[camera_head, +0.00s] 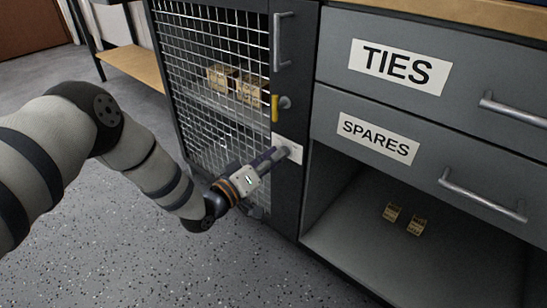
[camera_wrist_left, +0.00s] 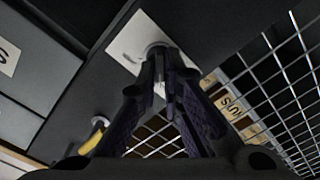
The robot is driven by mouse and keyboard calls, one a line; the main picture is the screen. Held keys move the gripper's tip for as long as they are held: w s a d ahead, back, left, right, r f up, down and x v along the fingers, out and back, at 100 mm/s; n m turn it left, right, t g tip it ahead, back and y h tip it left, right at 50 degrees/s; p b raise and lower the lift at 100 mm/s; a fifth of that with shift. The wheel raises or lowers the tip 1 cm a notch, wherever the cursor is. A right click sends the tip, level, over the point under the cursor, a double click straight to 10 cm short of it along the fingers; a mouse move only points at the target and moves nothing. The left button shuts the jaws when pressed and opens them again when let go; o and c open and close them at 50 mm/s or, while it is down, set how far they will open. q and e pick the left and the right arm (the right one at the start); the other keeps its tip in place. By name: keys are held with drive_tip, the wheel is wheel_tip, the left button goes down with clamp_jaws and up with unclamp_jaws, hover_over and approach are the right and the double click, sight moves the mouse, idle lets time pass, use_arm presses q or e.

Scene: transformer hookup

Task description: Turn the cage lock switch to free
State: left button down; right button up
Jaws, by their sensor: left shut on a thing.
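The cage lock switch appears to be the round knob on a small white plate (camera_head: 297,151) on the dark post right of the mesh door. My left gripper (camera_head: 279,155) reaches it from the left, with its fingers closed on the knob. In the left wrist view the fingertips (camera_wrist_left: 160,62) meet at the grey knob (camera_wrist_left: 157,46) in front of the white plate (camera_wrist_left: 128,43). The fingers hide most of the knob, so its turn position cannot be told. Any lettering on the plate is unreadable. My right gripper is not in view.
A yellow lever (camera_head: 275,108) sits just above the plate, below a vertical door handle (camera_head: 283,42). The mesh door (camera_head: 200,60) looks closed, with small boxes (camera_head: 236,84) behind it. Drawers marked TIES (camera_head: 400,66) and SPARES (camera_head: 377,139) stand to the right.

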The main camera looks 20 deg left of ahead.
use_arm(q)
drive_tip(key=shift+r+m, duration=0.1)
drive_tip(key=shift+m, duration=0.2)
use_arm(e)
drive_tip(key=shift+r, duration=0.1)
use_arm(q)
drive_tip(key=shift+s+d+m+p, duration=0.15)
drive_tip(key=shift+m+p, duration=1.4)
drive_tip(key=shift+m, duration=2.75)
drive_tip(key=shift+w+d+m+p, duration=0.15)
drive_tip(key=shift+m+p, duration=1.35)
drive_tip(key=shift+m, duration=2.8)
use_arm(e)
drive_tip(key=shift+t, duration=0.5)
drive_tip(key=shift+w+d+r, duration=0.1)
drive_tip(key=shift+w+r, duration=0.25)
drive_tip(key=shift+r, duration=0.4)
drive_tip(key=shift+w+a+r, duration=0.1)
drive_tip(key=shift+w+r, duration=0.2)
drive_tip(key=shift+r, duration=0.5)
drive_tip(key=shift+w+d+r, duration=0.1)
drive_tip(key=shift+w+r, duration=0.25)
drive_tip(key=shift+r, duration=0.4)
use_arm(q)
drive_tip(key=shift+s, duration=0.1)
drive_tip(key=c, duration=1.7)
unclamp_jaws()
